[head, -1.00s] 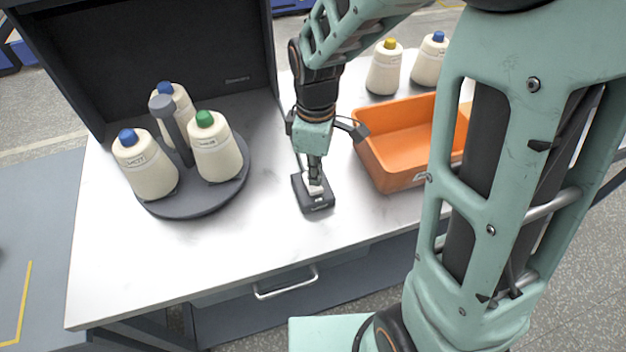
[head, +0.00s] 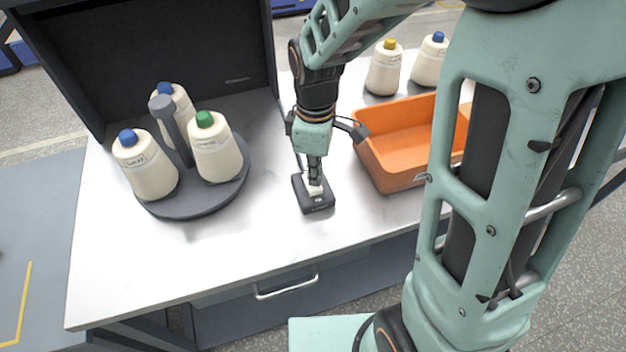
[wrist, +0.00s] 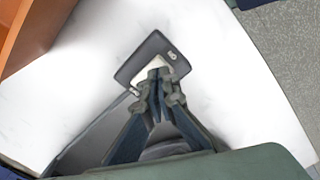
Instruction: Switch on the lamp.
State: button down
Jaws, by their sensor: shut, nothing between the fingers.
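A small dark switch box (head: 317,204) with a white rocker (head: 314,189) lies on the white table, left of the orange bin. My gripper (head: 314,182) points down over the box with its fingers shut and empty. In the wrist view the fingertips (wrist: 160,76) are over the white rocker (wrist: 149,66) and cover part of it; the dark box (wrist: 152,49) shows around them. I cannot tell whether the tips touch the rocker or which way it is tipped. No lamp can be made out in either view.
An orange bin (head: 393,178) stands close to the right of my gripper. A dark round tray (head: 200,204) with several cream bobbins stands to the left. Two more bobbins (head: 384,72) stand behind the bin. The table front (head: 190,270) is clear, with a drawer handle (head: 286,287) below.

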aim_at(315, 188)
jog(key=shift+f+b, duration=0.85)
jog(key=shift+f, duration=0.25)
dwell(0.5)
notch_tip(315, 188, up, 7)
jog(key=p, duration=0.6)
jog(key=shift+r, duration=0.1)
dwell(0.5)
